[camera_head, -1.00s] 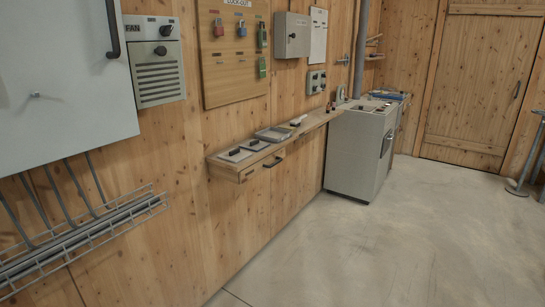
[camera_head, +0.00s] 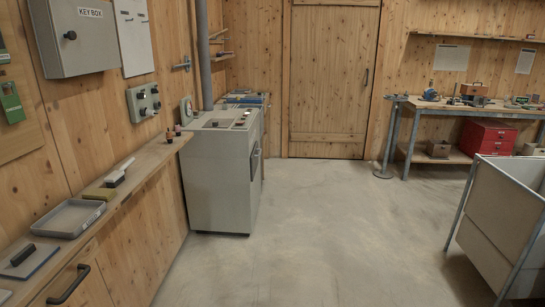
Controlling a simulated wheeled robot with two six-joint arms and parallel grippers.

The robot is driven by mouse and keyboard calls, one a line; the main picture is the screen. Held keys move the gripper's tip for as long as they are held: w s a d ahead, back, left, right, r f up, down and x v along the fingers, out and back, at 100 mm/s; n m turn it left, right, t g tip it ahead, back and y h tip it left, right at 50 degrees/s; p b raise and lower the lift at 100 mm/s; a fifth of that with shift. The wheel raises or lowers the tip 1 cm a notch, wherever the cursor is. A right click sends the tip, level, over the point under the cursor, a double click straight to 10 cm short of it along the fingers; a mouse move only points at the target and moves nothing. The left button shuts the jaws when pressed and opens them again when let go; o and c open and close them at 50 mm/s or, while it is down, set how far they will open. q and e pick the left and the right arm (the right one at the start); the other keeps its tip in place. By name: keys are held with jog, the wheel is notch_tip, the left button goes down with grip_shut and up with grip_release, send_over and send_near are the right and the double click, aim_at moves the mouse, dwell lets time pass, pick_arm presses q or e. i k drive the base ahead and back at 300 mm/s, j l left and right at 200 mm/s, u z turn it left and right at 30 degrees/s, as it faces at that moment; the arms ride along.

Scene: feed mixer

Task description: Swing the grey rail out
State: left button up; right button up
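I cannot pick out a part that is clearly the grey rail. A small grey fitting (camera_head: 182,65) sticks out from the left wooden wall, beside a vertical grey pipe (camera_head: 203,60); I cannot tell whether it belongs to a rail. A grey metal post (camera_head: 389,140) stands on a round foot by the workbench at the back right. Neither of my grippers is in view.
A grey cabinet (camera_head: 218,180) stands against the left wall, past a wooden shelf (camera_head: 145,168) holding a tray (camera_head: 68,218). A pale bin (camera_head: 500,215) stands at right. The middle floor is clear.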

aim_at(189, 63)
jog(key=i+u, duration=0.1)
jog(key=i, duration=0.55)
jog(key=i+l+u, duration=0.1)
jog(key=i, duration=0.55)
jog(key=i+l+u, duration=0.1)
jog(key=i, duration=0.6)
